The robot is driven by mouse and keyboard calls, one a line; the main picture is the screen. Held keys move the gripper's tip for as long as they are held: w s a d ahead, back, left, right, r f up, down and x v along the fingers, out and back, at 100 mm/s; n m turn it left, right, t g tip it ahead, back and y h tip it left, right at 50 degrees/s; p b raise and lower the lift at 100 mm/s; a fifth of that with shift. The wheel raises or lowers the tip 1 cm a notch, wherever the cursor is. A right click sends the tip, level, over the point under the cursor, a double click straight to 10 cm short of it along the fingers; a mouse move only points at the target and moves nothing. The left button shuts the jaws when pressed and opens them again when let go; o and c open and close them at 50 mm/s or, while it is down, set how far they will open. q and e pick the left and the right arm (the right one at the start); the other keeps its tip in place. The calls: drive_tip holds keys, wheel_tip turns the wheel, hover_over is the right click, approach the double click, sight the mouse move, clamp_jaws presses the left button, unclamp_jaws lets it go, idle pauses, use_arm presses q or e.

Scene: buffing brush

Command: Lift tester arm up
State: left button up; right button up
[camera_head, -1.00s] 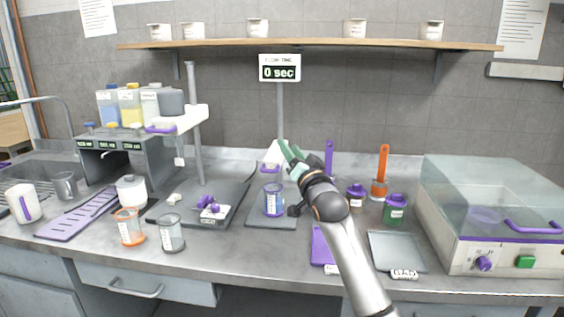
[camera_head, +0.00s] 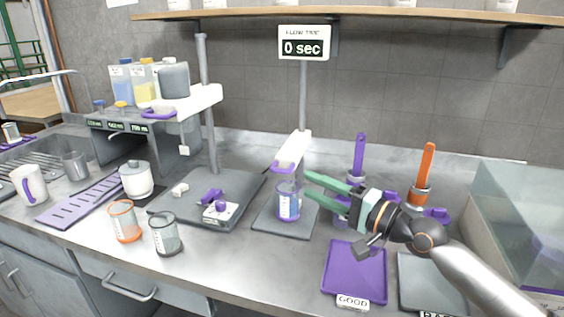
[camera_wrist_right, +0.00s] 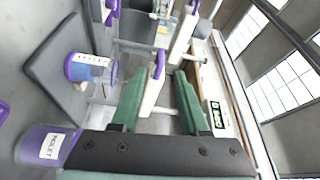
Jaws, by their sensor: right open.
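The tester arm (camera_head: 296,147) is a white sloping bar with a purple end, on a grey post under the "0 sec" display (camera_head: 303,46). Below its purple end, a clear cup with purple trim (camera_head: 289,204) stands on the dark base plate (camera_head: 270,224). My right gripper (camera_head: 309,184) is open, with green fingers pointing left, just right of the cup and arm end. In the right wrist view, a white bar with a purple end (camera_wrist_right: 153,92) appears between the green fingers; contact cannot be told. My left gripper is not in view.
A second stand with a dark plate (camera_head: 235,187) is to the left. Purple (camera_head: 359,150) and orange (camera_head: 426,168) handled tools stand behind my right arm. A purple "GOOD" tray (camera_head: 352,278) lies in front. A clear-lidded machine (camera_head: 520,220) is at right.

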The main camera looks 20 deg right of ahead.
sight(278, 170)
drive_tip(key=p+x, duration=0.1)
drive_tip(key=x, duration=1.1)
drive_tip(key=shift+w+a, duration=0.15)
drive_tip(key=shift+a, duration=0.05)
clamp_jaws()
drive_tip(key=shift+r, duration=0.1)
idle(0.9)
